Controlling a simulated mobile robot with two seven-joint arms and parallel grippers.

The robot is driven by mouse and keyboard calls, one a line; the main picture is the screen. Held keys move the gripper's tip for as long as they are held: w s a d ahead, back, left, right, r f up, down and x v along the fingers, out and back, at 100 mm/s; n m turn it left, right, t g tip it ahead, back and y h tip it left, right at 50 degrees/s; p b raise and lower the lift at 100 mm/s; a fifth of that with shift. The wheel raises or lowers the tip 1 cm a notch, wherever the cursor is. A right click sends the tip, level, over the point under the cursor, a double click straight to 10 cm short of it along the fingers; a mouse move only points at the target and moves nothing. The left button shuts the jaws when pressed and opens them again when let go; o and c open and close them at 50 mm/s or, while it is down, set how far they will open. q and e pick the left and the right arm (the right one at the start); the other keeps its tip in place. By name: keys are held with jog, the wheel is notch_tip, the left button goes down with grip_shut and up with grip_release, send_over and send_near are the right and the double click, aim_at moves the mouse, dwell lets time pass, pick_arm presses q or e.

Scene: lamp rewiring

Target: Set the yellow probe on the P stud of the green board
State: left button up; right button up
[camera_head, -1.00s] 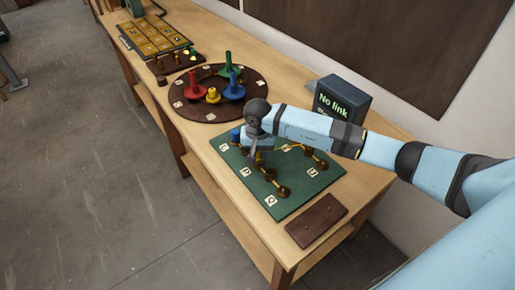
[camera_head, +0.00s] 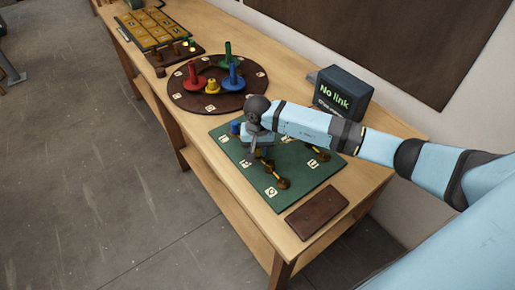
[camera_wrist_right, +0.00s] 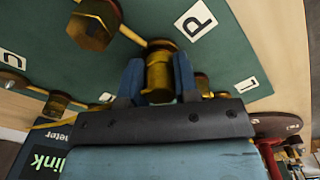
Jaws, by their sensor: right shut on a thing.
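The green board (camera_head: 300,188) lies on the bench with brass links and dark studs. I cannot tell for sure that this piece is the yellow probe. It is close to a dark-topped stud by the P label; contact is unclear. In the head view the gripper (camera_head: 258,150) hides this spot. My left gripper is out of view.
The brown round board (camera_head: 180,97) bears red, green and blue pegs. A meter (camera_head: 343,93) reads "No link". A brown plate (camera_head: 317,213) lies in front. A yellow-tiled panel (camera_head: 147,27) is at the far end.

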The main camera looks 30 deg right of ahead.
jog(key=shift+f, duration=0.3)
jog(key=o, duration=1)
notch_tip(320, 180, up, 14)
jog(key=shift+f+b, duration=0.1)
jog(key=shift+b, duration=1.1)
